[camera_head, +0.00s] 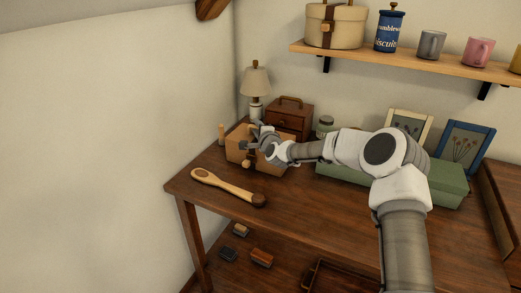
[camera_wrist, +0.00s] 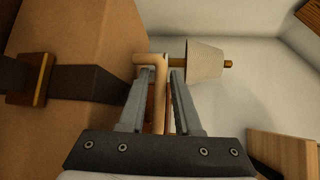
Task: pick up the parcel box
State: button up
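The parcel box (camera_head: 238,147) is a tan box with a dark strap, standing on the wooden table near its left end. In the wrist view its large tan side (camera_wrist: 85,45) fills the left, crossed by the strap with a wooden buckle. My gripper (camera_head: 258,142) is at the box, and my arm hides part of it. In the wrist view my gripper (camera_wrist: 161,85) has its two fingers close on either side of a slim tan wooden handle; it looks shut on it. The handle's lower part is hidden by the fingers. The box appears to rest on the table.
A lamp (camera_head: 256,82) and a dark wooden case (camera_head: 290,117) stand behind. A wooden brush (camera_head: 228,187) lies in front; a small peg (camera_head: 221,134) stands left. A green box (camera_head: 445,185), a jar (camera_head: 325,126) and picture frames (camera_head: 464,146) stand right. A shelf (camera_head: 400,57) is above.

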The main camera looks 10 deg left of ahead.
jog(key=shift+c, duration=0.3)
grip_shut()
dwell(1.0)
jog(key=shift+r, duration=0.15)
